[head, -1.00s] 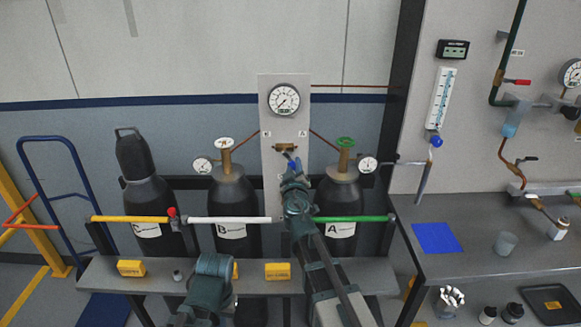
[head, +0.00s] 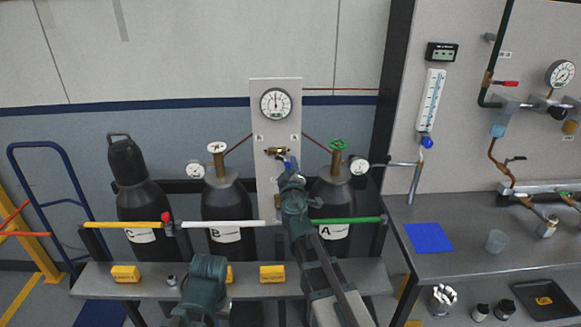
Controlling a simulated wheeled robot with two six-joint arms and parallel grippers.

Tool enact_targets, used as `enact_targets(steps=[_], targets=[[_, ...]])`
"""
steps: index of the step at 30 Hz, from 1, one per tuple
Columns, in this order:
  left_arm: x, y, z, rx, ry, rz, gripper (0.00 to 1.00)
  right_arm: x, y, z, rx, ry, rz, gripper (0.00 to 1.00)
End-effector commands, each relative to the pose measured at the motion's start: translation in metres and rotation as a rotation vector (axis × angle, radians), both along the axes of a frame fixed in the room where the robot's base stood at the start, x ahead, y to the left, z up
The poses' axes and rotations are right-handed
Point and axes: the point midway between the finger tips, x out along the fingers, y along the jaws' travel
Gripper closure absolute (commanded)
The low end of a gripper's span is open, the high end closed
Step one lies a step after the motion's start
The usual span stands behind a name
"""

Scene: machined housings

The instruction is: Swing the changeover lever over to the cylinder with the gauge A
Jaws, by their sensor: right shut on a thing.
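The changeover block (head: 277,151) is brass and sits on the pale upright panel (head: 262,185), below a large round gauge (head: 275,103). My right gripper (head: 287,166) is in front of it, shut on the blue-ended changeover lever (head: 285,158); the fingers hide most of the lever, so its exact angle is hard to tell. Cylinder A (head: 335,196), with a green valve wheel and a small gauge (head: 358,165), stands right of the panel. Cylinder B (head: 228,198), with a white wheel and its own small gauge (head: 196,169), stands left.
Cylinder C (head: 138,195) stands at far left, capped. Coloured bars cross in front of the cylinders, above a grey bench (head: 150,283) with yellow blocks. A workbench (head: 470,255) with a blue mat (head: 428,238) is at the right.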

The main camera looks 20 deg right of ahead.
Motion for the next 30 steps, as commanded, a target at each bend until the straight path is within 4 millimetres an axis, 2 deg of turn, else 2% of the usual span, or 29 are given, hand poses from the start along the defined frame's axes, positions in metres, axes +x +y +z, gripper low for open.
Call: enact_targets(steps=[5, 6, 10, 11, 23, 30], targets=[[0.0, 0.0, 0.0, 0.0, 0.0, 0.0, 1.0, 0.0, 0.0, 0.0, -0.005, 0.001, 0.001, 1.0], [0.0, 0.0, 0.0, 0.0, 0.0, 0.0, 1.0, 0.0, 0.0, 0.0, -0.005, 0.001, 0.001, 0.73], [0.0, 0.0, 0.0, 0.0, 0.0, 0.0, 1.0, 0.0, 0.0, 0.0, -0.003, 0.001, 0.0, 0.49], [0.0, 0.0, 0.0, 0.0, 0.0, 0.0, 1.0, 0.0, 0.0, 0.0, -0.003, 0.001, 0.0, 0.46], [0.0, 0.0, 0.0, 0.0, 0.0, 0.0, 1.0, -0.003, 0.001, 0.0, -0.001, 0.0, 0.0, 0.46], [0.0, 0.0, 0.0, 0.0, 0.0, 0.0, 1.0, -0.025, 0.005, 0.0, -0.001, 0.0, -0.001, 0.46]])
